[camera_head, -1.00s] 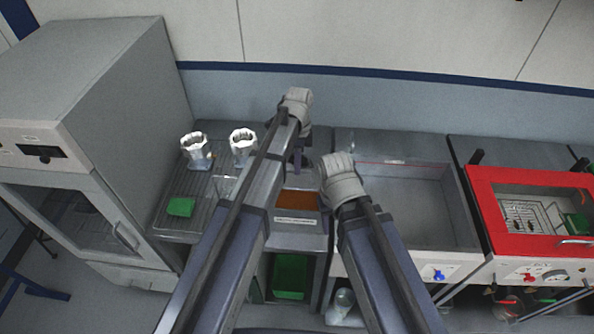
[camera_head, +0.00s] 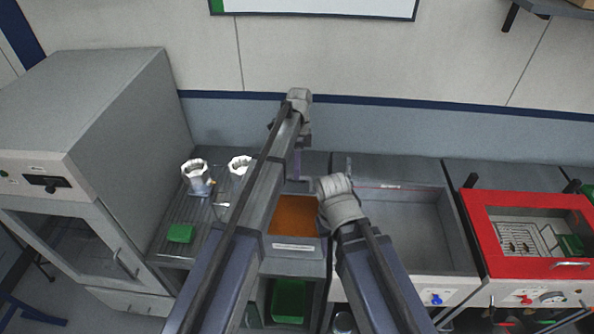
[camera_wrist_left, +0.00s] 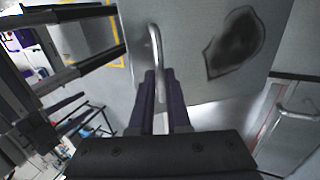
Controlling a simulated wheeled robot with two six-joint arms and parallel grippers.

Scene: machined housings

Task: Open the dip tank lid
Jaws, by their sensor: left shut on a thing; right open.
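The dip tank (camera_head: 294,249) is in the middle of the head view. Its opening shows orange-brown liquid (camera_head: 294,215). In the left wrist view the grey lid (camera_wrist_left: 195,55) has a dark stain and a bar handle (camera_wrist_left: 155,45). My left gripper (camera_head: 298,160) is behind the tank opening in the head view; its fingers (camera_wrist_left: 160,80) are shut on the handle. The lid is mostly hidden behind my left arm in the head view. My right gripper (camera_head: 335,190) is open beside the tank's right edge; its fingers are largely hidden by the wrist.
A draining rack (camera_head: 165,248) at left holds two metal housings (camera_head: 198,178) and a green block (camera_head: 180,233). A grey cabinet (camera_head: 100,110) stands farther left. An empty basin (camera_head: 415,235) and a red-framed tank (camera_head: 480,225) are at right.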

